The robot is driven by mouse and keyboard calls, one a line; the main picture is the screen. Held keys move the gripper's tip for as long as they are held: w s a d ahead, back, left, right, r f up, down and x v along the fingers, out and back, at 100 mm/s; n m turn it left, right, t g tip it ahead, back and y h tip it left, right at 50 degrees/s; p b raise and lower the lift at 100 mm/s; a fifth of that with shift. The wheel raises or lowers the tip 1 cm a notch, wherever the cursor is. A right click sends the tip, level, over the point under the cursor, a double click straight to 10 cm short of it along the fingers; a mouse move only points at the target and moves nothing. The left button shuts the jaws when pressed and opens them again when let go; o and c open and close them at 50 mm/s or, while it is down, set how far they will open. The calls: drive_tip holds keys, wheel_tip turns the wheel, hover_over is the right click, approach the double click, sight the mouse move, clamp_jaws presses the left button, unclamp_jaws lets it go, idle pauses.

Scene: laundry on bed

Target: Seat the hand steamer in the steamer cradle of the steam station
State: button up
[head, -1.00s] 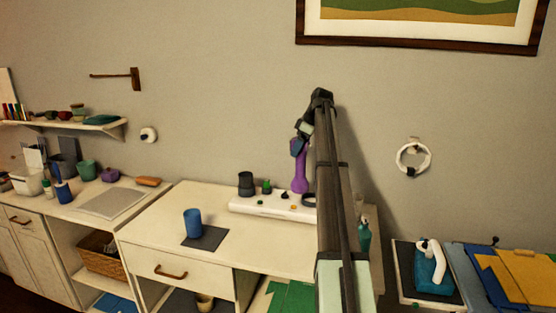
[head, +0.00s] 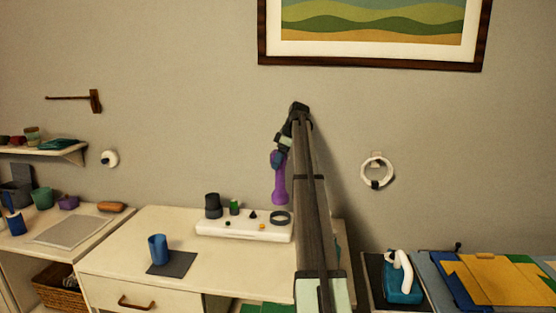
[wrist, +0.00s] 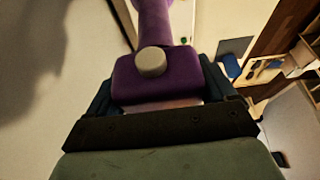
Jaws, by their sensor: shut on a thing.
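The hand steamer is the purple thing with a narrow neck and a wider lower end (head: 279,185). My gripper (head: 280,155) is shut on its upper part, and it hangs roughly upright. In the wrist view the steamer's purple body (wrist: 150,77) with a round pale knob sits between the fingers of my gripper (wrist: 160,100). The white steam station (head: 240,232) lies on the desk, in the picture below and left of the steamer. It bears a dark cup (head: 213,206) and a dark ring (head: 280,217). I cannot tell which is the cradle. The steamer appears apart from the station.
A blue cup (head: 158,249) stands on a dark mat at the desk's front left. A small green bottle (head: 234,207) is by the dark cup. A white-handled blue thing (head: 403,290) and folded cloths (head: 505,280) lie at right. My arm hides the desk's right end.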

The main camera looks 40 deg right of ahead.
sight(279, 179)
drive_tip(key=shift+f, duration=4.35)
drive_tip(key=o, duration=1.9)
drive_tip(key=shift+f, duration=0.1)
drive_tip(key=shift+c, duration=0.2)
drive_tip(key=v, duration=1.4)
